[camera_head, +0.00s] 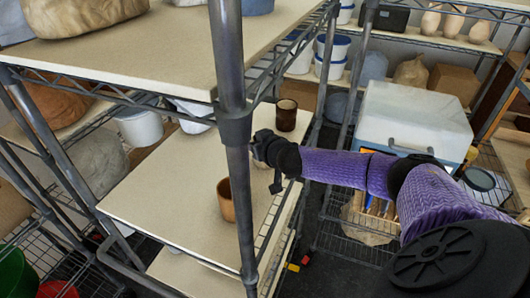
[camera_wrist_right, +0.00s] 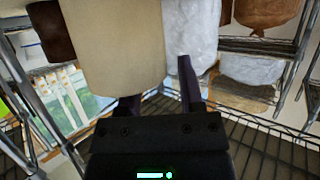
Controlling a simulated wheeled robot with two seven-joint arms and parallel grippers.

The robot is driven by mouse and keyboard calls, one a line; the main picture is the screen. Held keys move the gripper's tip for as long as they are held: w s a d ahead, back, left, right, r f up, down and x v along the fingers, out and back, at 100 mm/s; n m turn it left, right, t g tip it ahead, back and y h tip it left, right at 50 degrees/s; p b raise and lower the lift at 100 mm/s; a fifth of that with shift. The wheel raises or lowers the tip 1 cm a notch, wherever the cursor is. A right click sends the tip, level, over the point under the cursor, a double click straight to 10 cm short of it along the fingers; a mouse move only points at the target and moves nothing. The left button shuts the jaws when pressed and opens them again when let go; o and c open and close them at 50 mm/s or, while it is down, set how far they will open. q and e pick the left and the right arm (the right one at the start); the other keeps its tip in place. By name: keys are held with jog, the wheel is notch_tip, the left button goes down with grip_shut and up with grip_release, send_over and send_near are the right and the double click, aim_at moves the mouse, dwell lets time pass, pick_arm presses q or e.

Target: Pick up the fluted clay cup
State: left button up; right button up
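Two cups stand upright on the middle pale shelf board in the head view. An orange-brown cup (camera_head: 226,200) is nearer, just left of the grey post. A dark brown cup (camera_head: 286,115) is farther back, near the board's right edge. Fluting is too small to make out on either. My right gripper (camera_head: 266,160) reaches in from the right at the board's edge, between the cups and apart from both; the post partly hides it. In the right wrist view my gripper (camera_wrist_right: 158,85) has its fingers spread, with one tip hidden by a pale beige surface. My left gripper is not in view.
The grey shelf post (camera_head: 235,150) stands close left of my right gripper. An upper shelf board (camera_head: 150,50) overhangs part of the middle shelf board (camera_head: 165,190). A white box (camera_head: 415,115) stands on a rack behind my right arm. The board's left part is clear.

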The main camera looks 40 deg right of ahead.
grip_shut()
jog(key=shift+f, duration=0.1)
dwell(1.1)
